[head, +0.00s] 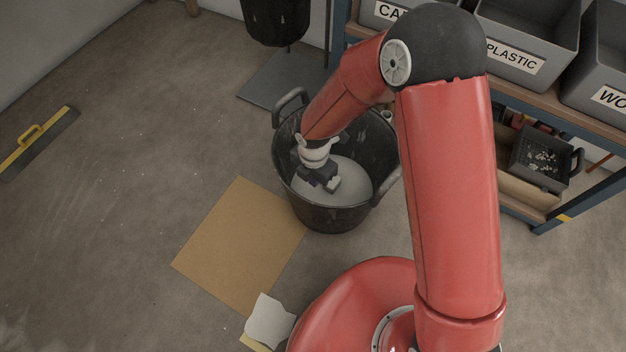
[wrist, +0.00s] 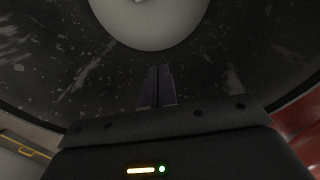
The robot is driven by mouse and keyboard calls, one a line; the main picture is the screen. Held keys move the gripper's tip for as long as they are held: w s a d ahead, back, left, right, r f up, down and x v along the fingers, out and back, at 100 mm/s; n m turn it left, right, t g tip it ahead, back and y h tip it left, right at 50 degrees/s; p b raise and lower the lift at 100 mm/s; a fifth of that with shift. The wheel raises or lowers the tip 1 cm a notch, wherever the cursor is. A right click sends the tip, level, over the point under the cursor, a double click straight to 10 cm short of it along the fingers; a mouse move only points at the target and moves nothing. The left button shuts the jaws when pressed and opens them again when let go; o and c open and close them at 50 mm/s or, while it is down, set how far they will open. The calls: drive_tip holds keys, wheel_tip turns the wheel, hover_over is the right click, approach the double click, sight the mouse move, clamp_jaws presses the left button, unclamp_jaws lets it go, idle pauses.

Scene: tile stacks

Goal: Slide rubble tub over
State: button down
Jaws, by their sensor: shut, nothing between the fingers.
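The rubble tub (head: 342,217) is a round black tub with two loop handles, standing upright on the floor. Its inside wall is scuffed and there is a pale grey round surface at its bottom. In the head view my gripper (head: 331,187) reaches down over the tub's opening, inside the rim. In the wrist view the fingers (wrist: 158,84) are together with nothing between them, in front of the tub's dark inner wall (wrist: 90,60). The pale bottom (wrist: 150,18) shows beyond them. I cannot tell whether the fingers touch the tub.
A tan board (head: 240,240) lies flat left of the tub, with a whitish scrap (head: 270,320) near its lower corner. A grey flat plate (head: 283,85) lies behind. A shelf with labelled bins (head: 525,45) stands right. A yellow-handled tool (head: 38,142) lies far left. Floor between is clear.

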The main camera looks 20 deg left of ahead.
wheel_tip(320, 180, up, 9)
drive_tip(key=p, duration=0.1)
drive_tip(key=shift+p, duration=0.3)
drive_tip(key=shift+s, duration=0.1)
